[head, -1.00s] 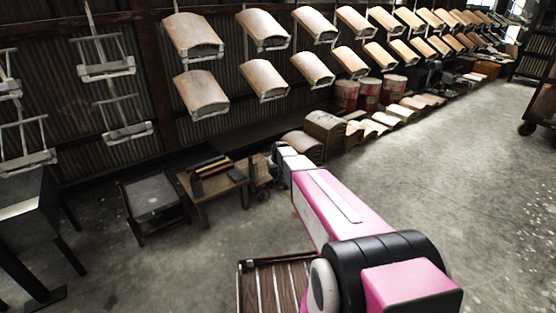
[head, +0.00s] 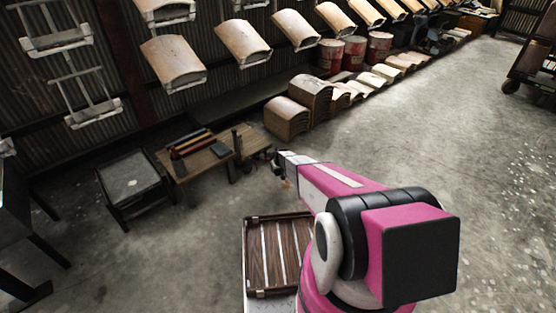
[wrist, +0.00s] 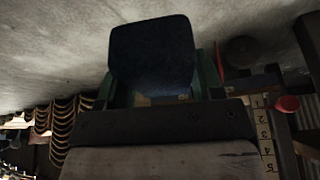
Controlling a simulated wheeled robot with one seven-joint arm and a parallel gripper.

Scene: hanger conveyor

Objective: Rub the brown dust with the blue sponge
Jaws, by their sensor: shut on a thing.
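The dark blue sponge (wrist: 152,48) fills the upper middle of the wrist view. My gripper (wrist: 151,85) is shut on it, with a green finger at each side. In the head view my gripper (head: 279,160) is at the far end of my pink arm, above the floor and just right of a small wooden table; the sponge is too small and dark to tell there. I cannot make out the brown dust with certainty in either view.
The low wooden table (head: 207,163) holds coloured bars and a dark block. A grey-topped stand (head: 128,181) is left of it. Curved wooden panels (head: 172,62) hang along the wall. Stacked curved pieces (head: 287,117) and red drums (head: 355,52) stand behind. The floor at right is open.

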